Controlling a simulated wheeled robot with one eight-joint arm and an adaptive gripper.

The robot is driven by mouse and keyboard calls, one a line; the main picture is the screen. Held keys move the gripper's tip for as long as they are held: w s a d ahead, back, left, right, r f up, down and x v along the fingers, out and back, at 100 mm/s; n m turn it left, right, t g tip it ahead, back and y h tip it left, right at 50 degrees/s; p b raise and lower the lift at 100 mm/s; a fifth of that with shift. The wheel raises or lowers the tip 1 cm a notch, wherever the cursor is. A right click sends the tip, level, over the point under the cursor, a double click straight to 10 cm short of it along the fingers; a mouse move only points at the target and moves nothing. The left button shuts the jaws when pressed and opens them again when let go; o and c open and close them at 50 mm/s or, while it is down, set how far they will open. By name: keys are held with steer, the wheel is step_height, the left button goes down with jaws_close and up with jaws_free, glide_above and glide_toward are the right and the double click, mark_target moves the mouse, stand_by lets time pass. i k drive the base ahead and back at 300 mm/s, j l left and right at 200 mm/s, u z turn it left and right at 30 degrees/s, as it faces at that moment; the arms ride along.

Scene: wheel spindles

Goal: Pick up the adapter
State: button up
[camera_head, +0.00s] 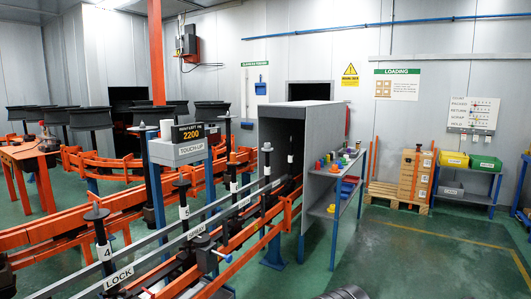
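I cannot tell for certain which thing is the adapter. Several small coloured parts (338,160), too small to make out singly, sit on the top of a grey side bench (327,178) right of the grey booth. Black spindles stand upright on the rail line; a near one (97,222) has a label "4", and another (183,197) has a label "5". A grey box with a "TOUCH-UP" label (191,152) carries a small white piece (167,128) on top.
Orange and grey rails (150,262) fill the left and middle. The grey booth (297,130) stands over the line. Boxes on a pallet (415,176) and a blue bench with yellow and green bins (470,178) stand at the back right. Green floor (410,255) is open at the right.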

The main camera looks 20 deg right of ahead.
mark_target(267, 148)
steer(key=i+l+z, duration=0.3)
steer(key=i+z, duration=0.25)
steer(key=i, duration=0.25)
steer(key=i+l+z, duration=0.15)
steer(key=i+z, duration=0.15)
steer(key=i, duration=0.15)
